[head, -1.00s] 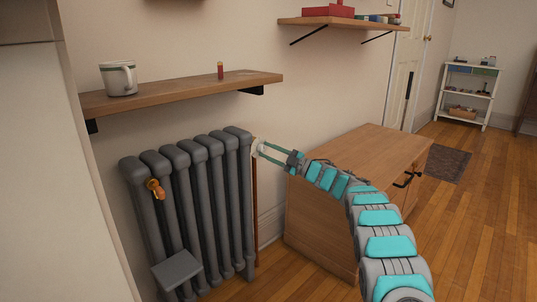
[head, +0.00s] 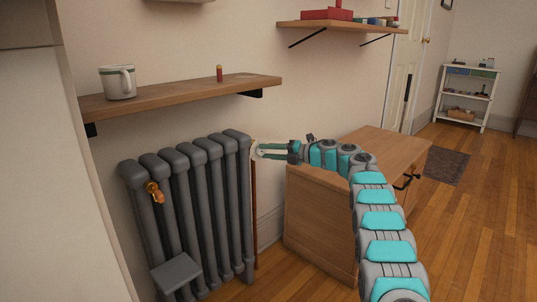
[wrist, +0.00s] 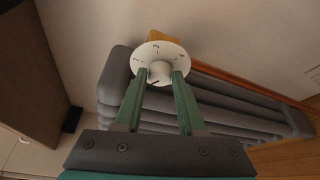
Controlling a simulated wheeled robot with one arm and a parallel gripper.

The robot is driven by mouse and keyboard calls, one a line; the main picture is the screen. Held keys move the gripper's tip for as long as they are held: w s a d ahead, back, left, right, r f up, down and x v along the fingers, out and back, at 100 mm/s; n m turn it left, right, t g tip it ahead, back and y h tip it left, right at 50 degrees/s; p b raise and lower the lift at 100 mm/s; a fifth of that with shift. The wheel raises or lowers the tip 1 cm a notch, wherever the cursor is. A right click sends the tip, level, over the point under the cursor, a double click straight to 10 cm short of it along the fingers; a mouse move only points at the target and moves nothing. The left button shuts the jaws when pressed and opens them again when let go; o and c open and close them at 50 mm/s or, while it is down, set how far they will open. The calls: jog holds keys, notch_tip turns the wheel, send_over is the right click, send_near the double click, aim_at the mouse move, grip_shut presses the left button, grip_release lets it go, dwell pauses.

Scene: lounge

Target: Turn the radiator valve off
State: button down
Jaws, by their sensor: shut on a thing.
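The radiator valve has a white round dial (wrist: 160,64) with dark marks and a raised white knob (wrist: 160,72) at its centre, seen in the wrist view. My gripper (wrist: 160,76) has its two green fingers on either side of the knob and is shut on it. In the head view my gripper (head: 261,150) is at the right upper end of the grey radiator (head: 205,205), above the copper pipe (head: 254,210). The valve is mostly hidden there by the fingers.
A wooden shelf (head: 180,95) with a mug (head: 117,82) and a small red-brown item (head: 219,73) hangs above the radiator. A wooden cabinet (head: 320,225) stands right of it, under my arm. A brass fitting (head: 155,192) is at the radiator's left.

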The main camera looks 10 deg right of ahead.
jog(key=n+h+b, duration=0.1)
jog(key=n, duration=0.1)
jog(key=n+h+b, duration=0.1)
jog(key=n+b, duration=0.1)
jog(key=n, duration=0.1)
jog(key=shift+s+a+h, duration=0.15)
jog(key=shift+h, duration=0.15)
jog(key=n+h+b, duration=0.1)
jog(key=n+t+b, duration=0.1)
jog(key=shift+s+a+r+n+h, duration=0.1)
jog(key=shift+a+r+n+h, duration=0.05)
jog(key=shift+n+h, duration=0.2)
jog(key=shift+r+n+h+b, duration=0.15)
jog(key=shift+n+h+b, duration=0.2)
jog(key=shift+n+b, duration=0.3)
jog(key=shift+t, duration=0.3)
jog(key=c, duration=0.5)
grip_release()
jog(key=shift+r, duration=0.1)
jog(key=v, duration=0.7)
jog(key=shift+s, duration=0.3)
jog(key=shift+r, duration=0.2)
